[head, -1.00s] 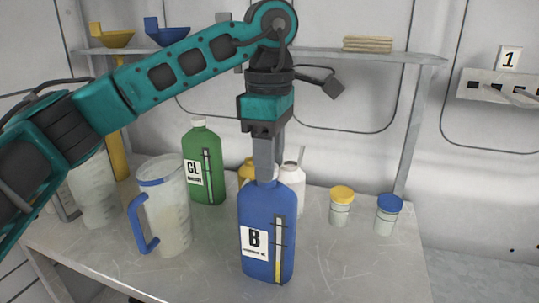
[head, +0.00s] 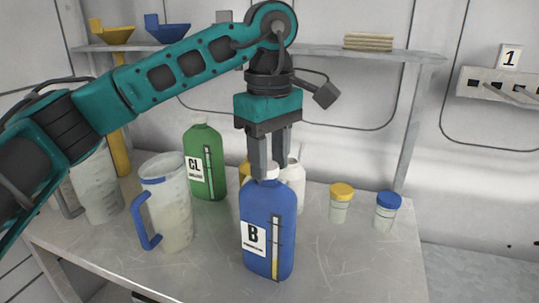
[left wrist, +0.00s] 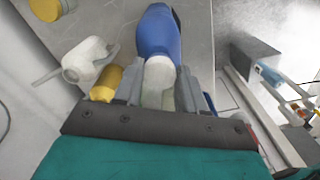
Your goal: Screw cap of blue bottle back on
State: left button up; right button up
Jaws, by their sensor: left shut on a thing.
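The blue bottle (head: 262,215), labelled B, stands upright on the table. Its white cap (head: 262,171) is at the top of the neck, partly hidden by the fingers. My left gripper (head: 269,168) comes straight down from above and is shut on the cap, one finger on each side. In the left wrist view the blue bottle (left wrist: 158,35) lies beyond the cap (left wrist: 158,72), which sits between the fingers of my left gripper (left wrist: 158,88). Whether the thread is engaged cannot be seen. My right gripper is not in view.
A green bottle (head: 208,160) and a blue-handled jug (head: 170,215) stand left of the blue bottle. A white bottle (head: 294,188) is close behind it. Yellow-lidded (head: 341,203) and blue-lidded (head: 387,212) jars stand to the right. The table's front right is clear.

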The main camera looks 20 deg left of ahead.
pick_arm(q)
jog(key=m, duration=0.3)
jog(key=shift+r+p, duration=0.1)
jog(key=shift+p, duration=0.25)
jog(key=shift+s+m, duration=0.1)
jog(key=shift+m, duration=0.9)
jog(key=m, duration=0.4)
jog(key=shift+a+m+p, duration=0.15)
jog(key=shift+m+p, duration=0.25)
jog(key=shift+m, duration=0.4)
jog(key=m, duration=0.4)
jog(key=shift+a, duration=0.1)
jog(key=shift+m, duration=0.3)
